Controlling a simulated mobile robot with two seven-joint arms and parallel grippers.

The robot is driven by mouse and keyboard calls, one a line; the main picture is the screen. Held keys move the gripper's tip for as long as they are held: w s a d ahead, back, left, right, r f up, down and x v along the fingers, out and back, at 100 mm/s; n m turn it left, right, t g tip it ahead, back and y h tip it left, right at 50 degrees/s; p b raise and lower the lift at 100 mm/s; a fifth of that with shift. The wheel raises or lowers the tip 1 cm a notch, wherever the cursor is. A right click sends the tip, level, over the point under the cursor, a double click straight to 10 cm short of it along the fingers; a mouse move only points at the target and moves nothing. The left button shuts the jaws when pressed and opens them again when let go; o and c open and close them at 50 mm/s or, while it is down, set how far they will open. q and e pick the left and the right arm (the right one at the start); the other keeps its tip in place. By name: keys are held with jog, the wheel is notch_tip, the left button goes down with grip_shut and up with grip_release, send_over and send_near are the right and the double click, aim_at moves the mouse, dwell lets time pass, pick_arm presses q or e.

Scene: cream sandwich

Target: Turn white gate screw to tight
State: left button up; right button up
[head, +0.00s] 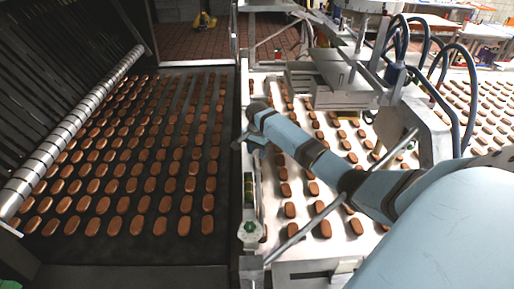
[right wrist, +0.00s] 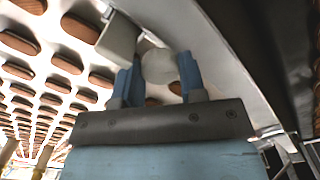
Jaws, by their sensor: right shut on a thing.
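My right gripper (head: 249,141) is at the rail between the dark belt and the white belt, at the end of my light blue arm. In the right wrist view its two blue fingers (right wrist: 161,76) stand on either side of a white round knob, the white gate screw (right wrist: 158,66), and are shut on it. A pale block (right wrist: 117,38) sits just to the left of the screw. In the head view the screw is too small and covered to make out. My left gripper is in neither view.
A dark belt (head: 128,232) with rows of brown biscuits lies on the left, a metal roller (head: 75,124) along its far side. A white belt (head: 333,247) with biscuits runs under my right arm. Machinery with blue hoses (head: 404,45) stands behind. A green-and-white fitting (head: 249,229) sits on the rail.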

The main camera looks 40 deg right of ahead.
aim_at(257, 152)
jog(key=shift+d+r, duration=0.1)
jog(key=o, duration=0.9)
jog(key=shift+o, duration=0.2)
notch_tip(257, 152, up, 14)
jog(key=b, duration=0.2)
